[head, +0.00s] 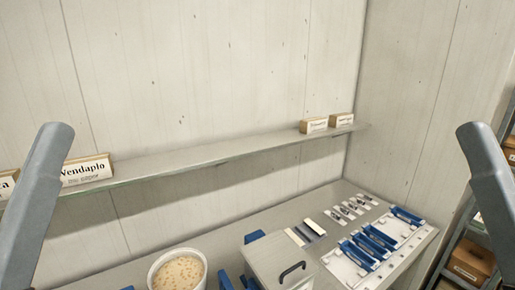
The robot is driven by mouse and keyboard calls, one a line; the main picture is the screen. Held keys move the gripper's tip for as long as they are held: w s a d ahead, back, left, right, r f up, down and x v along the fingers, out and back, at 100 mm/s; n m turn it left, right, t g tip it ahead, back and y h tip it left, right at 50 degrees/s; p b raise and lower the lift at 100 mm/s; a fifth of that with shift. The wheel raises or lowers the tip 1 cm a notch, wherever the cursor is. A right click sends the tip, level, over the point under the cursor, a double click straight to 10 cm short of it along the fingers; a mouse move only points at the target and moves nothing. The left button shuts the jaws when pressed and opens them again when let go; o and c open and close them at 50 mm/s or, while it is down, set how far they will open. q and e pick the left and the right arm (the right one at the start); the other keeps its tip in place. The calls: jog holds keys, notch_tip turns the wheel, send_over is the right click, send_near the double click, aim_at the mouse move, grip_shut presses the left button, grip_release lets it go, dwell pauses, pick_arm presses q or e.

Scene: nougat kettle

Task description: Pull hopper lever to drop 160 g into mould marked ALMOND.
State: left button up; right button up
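A pale grey box with a dark curved handle (292,268) on its front stands at the bottom middle, cut off by the lower edge. I cannot tell whether it is the hopper or whether the handle is its lever. White trays (347,268) with several blue pieces (375,240) lie on the table to its right. They may be the moulds. Small cards (349,207) lie behind them, too small to read, and I see no readable ALMOND mark. My two arms show as grey links at the left and right edges. Neither gripper is in view.
A round white tub (178,270) with a beige, speckled filling stands left of the box. Blue parts (254,237) stand beside the box. A wall shelf (215,155) holds labelled boxes (314,125). A rack with cartons (471,261) stands at right.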

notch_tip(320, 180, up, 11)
jog(key=p, duration=0.7)
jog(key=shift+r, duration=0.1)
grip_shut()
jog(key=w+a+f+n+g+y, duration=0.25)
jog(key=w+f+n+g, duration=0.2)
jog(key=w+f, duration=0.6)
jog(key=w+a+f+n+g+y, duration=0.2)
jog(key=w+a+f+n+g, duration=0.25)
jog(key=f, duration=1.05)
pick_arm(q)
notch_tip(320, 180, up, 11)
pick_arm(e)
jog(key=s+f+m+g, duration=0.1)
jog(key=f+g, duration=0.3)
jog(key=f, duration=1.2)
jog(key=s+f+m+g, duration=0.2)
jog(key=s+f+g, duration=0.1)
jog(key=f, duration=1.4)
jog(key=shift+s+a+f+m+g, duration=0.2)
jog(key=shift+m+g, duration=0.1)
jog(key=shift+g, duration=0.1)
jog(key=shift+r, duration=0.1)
